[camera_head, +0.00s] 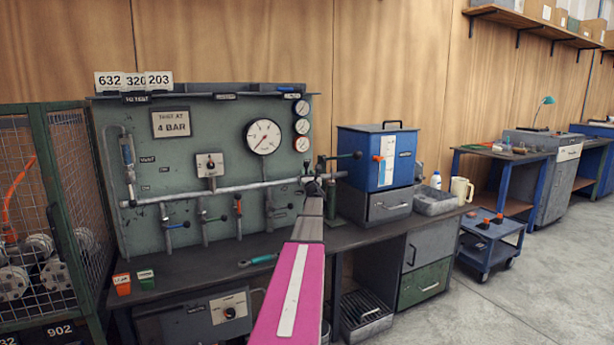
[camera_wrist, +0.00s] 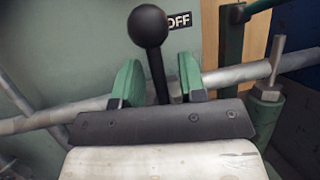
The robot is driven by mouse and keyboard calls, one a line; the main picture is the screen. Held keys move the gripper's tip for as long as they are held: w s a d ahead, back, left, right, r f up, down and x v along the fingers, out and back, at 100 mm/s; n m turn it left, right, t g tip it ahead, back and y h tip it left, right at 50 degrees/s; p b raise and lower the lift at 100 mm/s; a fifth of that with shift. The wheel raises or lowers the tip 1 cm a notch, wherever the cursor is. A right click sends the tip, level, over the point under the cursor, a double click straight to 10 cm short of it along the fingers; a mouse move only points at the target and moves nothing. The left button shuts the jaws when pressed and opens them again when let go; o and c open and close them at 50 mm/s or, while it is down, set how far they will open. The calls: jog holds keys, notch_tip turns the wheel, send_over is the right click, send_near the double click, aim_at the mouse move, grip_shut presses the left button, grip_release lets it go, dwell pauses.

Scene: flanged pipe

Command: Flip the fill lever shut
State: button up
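In the wrist view a lever with a black ball knob (camera_wrist: 148,26) points up, its dark stem running down between the green fingers of my gripper (camera_wrist: 160,76). The fingers are open, with a gap on each side of the stem. The lever's pivot is hidden behind the dark gripper body. An OFF label (camera_wrist: 180,21) is just right of the knob. In the head view my gripper (camera_head: 314,184) is at the right end of the panel's grey pipe (camera_head: 240,187); its fingers are too small to make out. I cannot read a fill label.
The green test panel (camera_head: 178,100) carries gauges and several small valve handles left of my arm. A blue box (camera_head: 376,165) stands to the right. A teal-handled tool (camera_head: 258,260) lies on the dark bench (camera_head: 205,268). A wire cage (camera_head: 70,190) is at the far left.

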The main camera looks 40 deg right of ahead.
jog(key=v, duration=1)
jog(key=shift+s+a+f, duration=0.15)
jog(key=shift+s, duration=0.15)
